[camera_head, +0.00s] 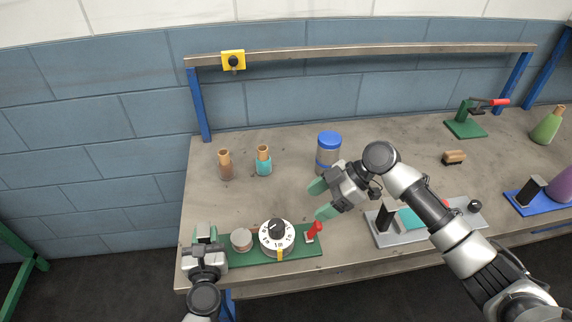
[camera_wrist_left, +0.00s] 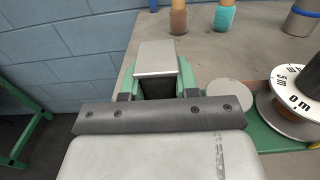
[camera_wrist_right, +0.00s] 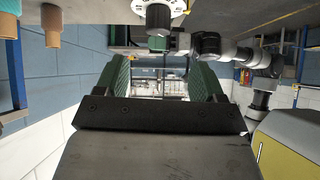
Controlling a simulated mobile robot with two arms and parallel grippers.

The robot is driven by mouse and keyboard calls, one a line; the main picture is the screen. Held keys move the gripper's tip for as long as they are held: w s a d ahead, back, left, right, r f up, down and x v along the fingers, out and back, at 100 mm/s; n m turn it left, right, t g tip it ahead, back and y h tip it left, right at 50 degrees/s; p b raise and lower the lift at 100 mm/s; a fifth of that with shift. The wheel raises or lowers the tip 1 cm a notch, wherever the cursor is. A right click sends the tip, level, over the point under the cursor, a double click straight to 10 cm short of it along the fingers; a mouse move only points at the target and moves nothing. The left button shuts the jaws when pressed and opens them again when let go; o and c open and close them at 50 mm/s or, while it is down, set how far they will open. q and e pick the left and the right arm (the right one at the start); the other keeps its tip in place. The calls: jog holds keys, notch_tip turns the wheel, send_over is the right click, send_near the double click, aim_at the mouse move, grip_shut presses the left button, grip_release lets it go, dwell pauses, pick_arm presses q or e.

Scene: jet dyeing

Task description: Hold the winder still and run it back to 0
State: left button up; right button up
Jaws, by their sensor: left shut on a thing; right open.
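The winder is a green base plate (camera_head: 300,248) at the table's front left edge. It carries a white numbered dial (camera_head: 265,238) with a black knob (camera_head: 277,228), a yellow pointer mark (camera_head: 280,254), a small grey disc (camera_head: 241,239) and a red-handled lever (camera_head: 314,229). My left gripper (camera_head: 205,238) is shut on the grey-topped block (camera_wrist_left: 157,60) at the base's left end. The dial (camera_wrist_left: 296,99) shows at the right in the left wrist view. My right gripper (camera_head: 322,199) is open and empty, above and behind the red lever. The dial's exact reading is too small to tell.
A blue-lidded jar (camera_head: 328,150) stands behind the right gripper. Two cork-topped bottles, brown (camera_head: 225,167) and teal (camera_head: 263,162), stand further left. A grey plate fixture (camera_head: 402,236) lies under my right arm. A yellow button box (camera_head: 233,60) hangs on the rear rail.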

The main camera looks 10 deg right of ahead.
aim_at(276, 224)
jog(key=a+r+m+h, duration=0.4)
jog(key=a+m+h, duration=0.6)
jog(key=m, duration=0.1)
jog(key=shift+m, duration=0.3)
notch_tip(276, 224, down, 12)
jog(key=shift+a+r, duration=0.1)
jog(key=shift+a, duration=0.05)
jog(key=shift+c, duration=0.4)
jog(key=c, duration=0.8)
jog(key=shift+c, duration=0.2)
